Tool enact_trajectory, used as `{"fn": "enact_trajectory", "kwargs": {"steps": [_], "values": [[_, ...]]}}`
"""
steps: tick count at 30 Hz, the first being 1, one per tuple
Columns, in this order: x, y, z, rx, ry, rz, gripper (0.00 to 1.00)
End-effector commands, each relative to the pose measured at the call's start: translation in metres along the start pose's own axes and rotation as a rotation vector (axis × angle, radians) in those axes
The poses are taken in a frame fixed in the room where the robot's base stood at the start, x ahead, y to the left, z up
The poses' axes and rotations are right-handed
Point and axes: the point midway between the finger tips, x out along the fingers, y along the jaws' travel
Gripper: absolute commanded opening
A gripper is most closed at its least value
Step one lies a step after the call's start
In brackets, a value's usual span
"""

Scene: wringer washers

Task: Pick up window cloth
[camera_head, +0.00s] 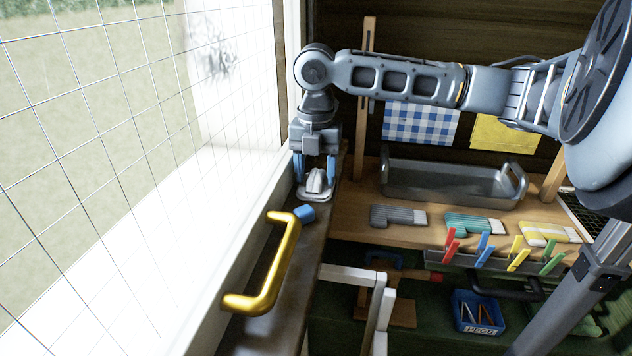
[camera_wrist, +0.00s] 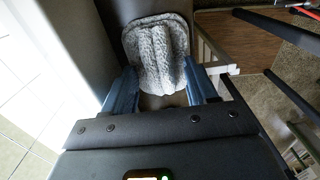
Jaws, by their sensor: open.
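The window cloth (camera_head: 314,184) is a small grey-white, ridged cloth lying on the dark sill ledge (camera_head: 283,262) beside the window. In the wrist view the cloth (camera_wrist: 157,55) looks fluffy, with raised folds running between my fingers. My gripper (camera_head: 314,171) points down over the cloth, its two blue fingers apart. In the wrist view my gripper (camera_wrist: 163,92) is open, with one finger at each side of the cloth's near end. I cannot tell whether the fingers touch it.
A yellow handle (camera_head: 278,268) and a small blue object (camera_head: 304,212) are on the ledge close to the cloth. The gridded window (camera_head: 110,130) stands left. A wooden shelf (camera_head: 365,210) on the right bears a metal tray (camera_head: 440,184), folded cloths and coloured pegs.

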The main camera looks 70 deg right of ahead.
Motion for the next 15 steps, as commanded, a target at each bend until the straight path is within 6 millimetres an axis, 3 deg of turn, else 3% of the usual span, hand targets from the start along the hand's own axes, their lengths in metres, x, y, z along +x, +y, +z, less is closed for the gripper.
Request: {"fn": "enact_trajectory", "kwargs": {"steps": [6,15], "values": [[0.0004,0.0000,0.0001,0.000,0.000,0.000,0.56],[0.0002,0.0000,0.0001,0.000,0.000,0.000,0.27]]}}
